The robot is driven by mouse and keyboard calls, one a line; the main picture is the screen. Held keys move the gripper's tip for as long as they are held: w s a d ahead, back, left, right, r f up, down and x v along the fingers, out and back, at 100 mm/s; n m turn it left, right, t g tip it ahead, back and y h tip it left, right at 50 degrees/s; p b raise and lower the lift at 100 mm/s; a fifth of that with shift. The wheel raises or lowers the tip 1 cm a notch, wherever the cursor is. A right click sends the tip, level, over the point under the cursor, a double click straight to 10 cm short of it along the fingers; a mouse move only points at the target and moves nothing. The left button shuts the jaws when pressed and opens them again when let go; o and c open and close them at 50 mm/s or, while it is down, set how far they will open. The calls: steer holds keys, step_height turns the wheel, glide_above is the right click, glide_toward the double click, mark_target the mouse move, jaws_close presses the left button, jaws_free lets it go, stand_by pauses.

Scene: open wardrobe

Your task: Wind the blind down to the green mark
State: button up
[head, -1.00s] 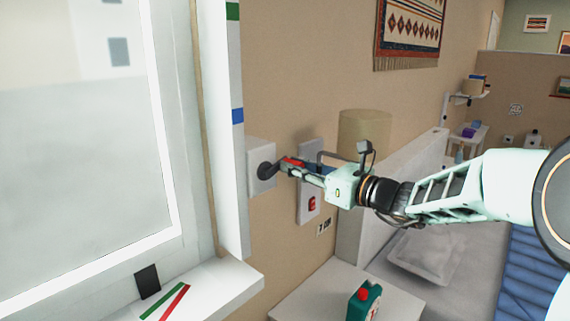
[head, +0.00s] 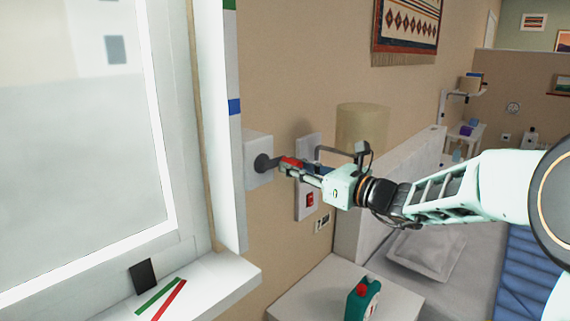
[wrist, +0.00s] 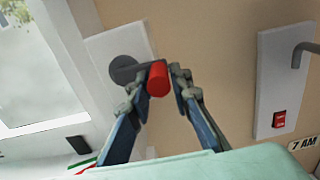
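A dark grey crank (head: 263,163) with a red handle (head: 291,162) sits on a white box (head: 257,148) on the wall right of the window. The red handle also shows in the wrist view (wrist: 158,79), between my two fingertips. My gripper (head: 296,167) is closed around the handle from the right. A blue mark (head: 235,107) is lower on that strip. I cannot make out the blind's lower edge.
A wall plate with a red switch (head: 310,199) and a bent grey bar is close to my gripper. A lamp (head: 362,134) stands behind. The sill (head: 215,283) holds green and red strips.

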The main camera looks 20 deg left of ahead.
steer(key=shift+o, duration=0.2)
steer(key=shift+s+a+f, duration=0.2)
steer(key=shift+s+f, duration=0.05)
steer(key=shift+f, duration=0.35)
steer(key=shift+r, duration=0.1)
steer(key=shift+c, duration=0.2)
steer(key=shift+o, duration=1)
steer(key=shift+s+a+f+b, duration=0.25)
steer(key=shift+s+f+b, duration=0.3)
steer(key=shift+b, duration=0.35)
steer(key=shift+o, duration=0.3)
steer(key=shift+a, duration=0.1)
steer(key=shift+c, duration=0.2)
